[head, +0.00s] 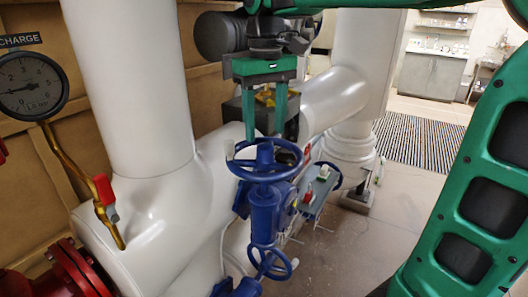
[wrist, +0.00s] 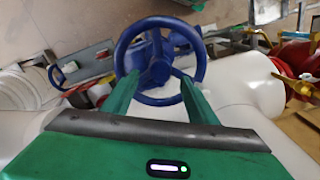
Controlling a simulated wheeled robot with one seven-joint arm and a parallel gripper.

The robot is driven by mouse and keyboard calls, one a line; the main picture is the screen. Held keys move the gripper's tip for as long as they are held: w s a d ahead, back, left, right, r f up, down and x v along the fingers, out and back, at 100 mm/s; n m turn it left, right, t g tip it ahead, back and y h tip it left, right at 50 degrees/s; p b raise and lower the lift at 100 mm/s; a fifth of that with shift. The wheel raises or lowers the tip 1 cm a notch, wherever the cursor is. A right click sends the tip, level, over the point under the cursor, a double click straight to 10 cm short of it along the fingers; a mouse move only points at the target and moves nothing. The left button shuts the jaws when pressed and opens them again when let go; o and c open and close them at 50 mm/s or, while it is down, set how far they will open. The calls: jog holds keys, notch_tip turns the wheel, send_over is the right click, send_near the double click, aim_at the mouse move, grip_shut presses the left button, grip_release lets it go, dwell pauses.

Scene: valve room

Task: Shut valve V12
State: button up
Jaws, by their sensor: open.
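A blue valve (head: 265,212) with a round spoked handwheel (head: 240,168) stands in front of the white pipes, near the middle of the head view. No readable V12 label shows on it. My gripper (head: 266,137) is open and empty, with its two green fingers pointing down just above the handwheel. In the wrist view the handwheel (wrist: 158,99) lies ahead, and the tips of my gripper (wrist: 159,82) overlap the near part of its rim, one on each side of the hub. I cannot tell whether the fingers touch the wheel.
A smaller blue handwheel (head: 284,272) sits below. A grey panel (head: 320,190) with red and white knobs is at the right. Large white pipes (head: 130,90), a pressure gauge (head: 30,86) and a red flange (head: 72,275) are at left.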

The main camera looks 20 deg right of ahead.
aim_at(266, 146)
jog(key=n, duration=0.3)
jog(key=shift+n, duration=0.3)
jog(key=n, duration=0.7)
jog(key=shift+n, duration=0.3)
jog(key=n, duration=0.4)
jog(key=shift+s+f, duration=0.1)
jog(key=shift+f, duration=3.5)
jog(key=shift+d+r, duration=0.1)
jog(key=c, duration=0.6)
jog(key=shift+c, duration=0.2)
